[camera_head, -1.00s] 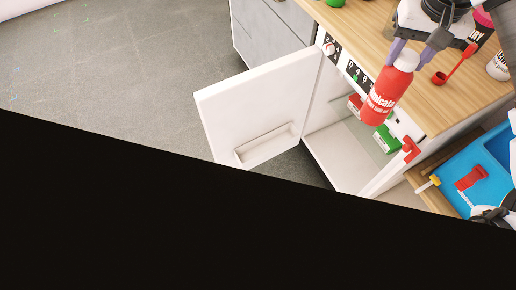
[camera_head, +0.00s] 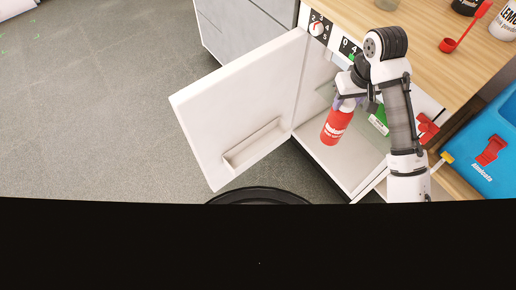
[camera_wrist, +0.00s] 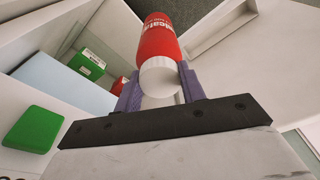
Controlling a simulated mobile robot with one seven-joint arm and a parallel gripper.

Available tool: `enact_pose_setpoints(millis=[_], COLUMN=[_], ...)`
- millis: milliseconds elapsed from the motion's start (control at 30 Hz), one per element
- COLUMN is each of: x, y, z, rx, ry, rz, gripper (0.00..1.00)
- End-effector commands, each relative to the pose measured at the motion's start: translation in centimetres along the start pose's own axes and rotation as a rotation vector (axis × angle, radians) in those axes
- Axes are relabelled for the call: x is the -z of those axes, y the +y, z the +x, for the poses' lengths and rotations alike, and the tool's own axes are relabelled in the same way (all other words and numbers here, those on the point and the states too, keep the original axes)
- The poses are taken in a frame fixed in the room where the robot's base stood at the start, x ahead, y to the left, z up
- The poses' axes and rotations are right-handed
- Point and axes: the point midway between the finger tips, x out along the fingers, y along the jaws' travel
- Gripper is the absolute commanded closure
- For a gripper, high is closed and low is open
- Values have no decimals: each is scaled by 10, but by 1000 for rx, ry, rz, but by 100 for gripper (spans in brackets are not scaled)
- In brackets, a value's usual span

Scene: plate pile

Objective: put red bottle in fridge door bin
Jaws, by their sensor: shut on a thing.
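The red bottle (camera_head: 336,126) has a white top and hangs nearly upright, slightly tilted, in front of the open fridge. My gripper (camera_head: 348,102) is shut on its white top end. In the wrist view the bottle (camera_wrist: 160,40) points away from the purple fingers (camera_wrist: 161,88), which clasp the white end. The fridge door (camera_head: 240,100) stands wide open to the left. Its door bin (camera_head: 253,146) is a white ledge low on the inner face and looks empty. The bottle is right of the bin, apart from it.
Inside the fridge are a green-and-white box (camera_head: 378,125) and something red. The wrist view shows a green box (camera_wrist: 87,64) and a nearer green block (camera_wrist: 33,130). A wooden counter (camera_head: 440,75) is above. A blue tray (camera_head: 480,175) stands at right.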

Motion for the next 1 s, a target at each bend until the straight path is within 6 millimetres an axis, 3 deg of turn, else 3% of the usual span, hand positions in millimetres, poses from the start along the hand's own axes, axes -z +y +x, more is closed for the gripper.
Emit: enact_pose_setpoints(millis=[200, 500, 700, 1000], x=[-14, -29, -35, -32], y=[-17, -57, -84, -101], z=[60, 126, 151, 163], rx=[16, 28, 34, 32], ry=[-1, -10, -18, -24], rz=[-70, -174, -231, -267], gripper=[100, 100, 100, 100])
